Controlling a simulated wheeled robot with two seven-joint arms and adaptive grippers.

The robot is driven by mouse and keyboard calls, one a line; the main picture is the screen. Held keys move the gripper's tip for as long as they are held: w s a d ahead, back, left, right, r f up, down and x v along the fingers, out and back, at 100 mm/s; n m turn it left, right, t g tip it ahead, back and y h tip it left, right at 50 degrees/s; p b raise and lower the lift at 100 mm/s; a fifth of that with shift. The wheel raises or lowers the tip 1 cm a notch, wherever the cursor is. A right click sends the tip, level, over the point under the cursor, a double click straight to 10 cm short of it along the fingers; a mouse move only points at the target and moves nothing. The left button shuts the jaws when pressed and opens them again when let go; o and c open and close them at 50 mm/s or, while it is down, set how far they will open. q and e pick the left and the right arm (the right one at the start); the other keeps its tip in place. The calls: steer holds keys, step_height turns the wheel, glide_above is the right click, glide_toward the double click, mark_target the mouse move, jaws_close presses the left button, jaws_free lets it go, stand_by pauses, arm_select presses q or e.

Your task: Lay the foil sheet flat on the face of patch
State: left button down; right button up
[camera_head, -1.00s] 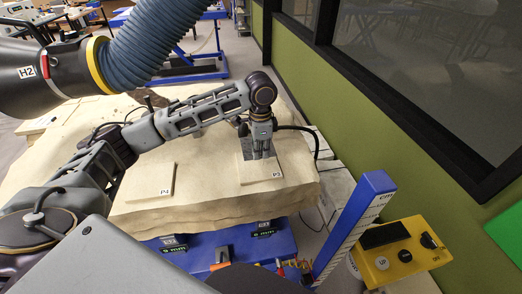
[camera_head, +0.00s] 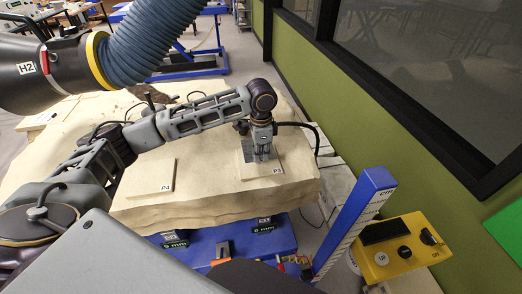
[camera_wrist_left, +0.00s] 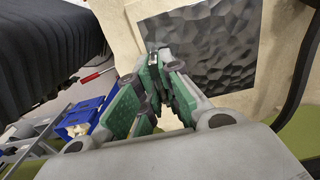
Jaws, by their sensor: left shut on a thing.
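The foil sheet is a dark grey, crinkled square. In the left wrist view the foil sheet (camera_wrist_left: 215,40) spreads out beyond my fingertips, over a pale patch face. In the head view the foil sheet (camera_head: 246,157) shows as a small grey area at patch P3 (camera_head: 262,170), partly hidden by my gripper. My left gripper (camera_head: 262,156) points down there and is shut on the near edge of the foil; it also shows in the left wrist view (camera_wrist_left: 164,58). I cannot tell whether the foil touches the patch all over. My right gripper is not in view.
Patch P4 (camera_head: 151,176) lies bare to the left on the large beige block (camera_head: 215,203). A blue hose (camera_head: 165,40) with a dark H2 nozzle (camera_head: 40,70) hangs at upper left. A blue cm post (camera_head: 352,220) and yellow control box (camera_head: 400,248) stand at right.

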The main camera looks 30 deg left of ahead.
mark_target(261, 170)
arm_select(q)
steer(key=shift+f, duration=2.75)
steer(key=shift+f, duration=0.15)
steer(key=c, duration=1.5)
jaws_free()
steer(key=shift+r, duration=6)
steer(key=shift+s+f, duration=0.1)
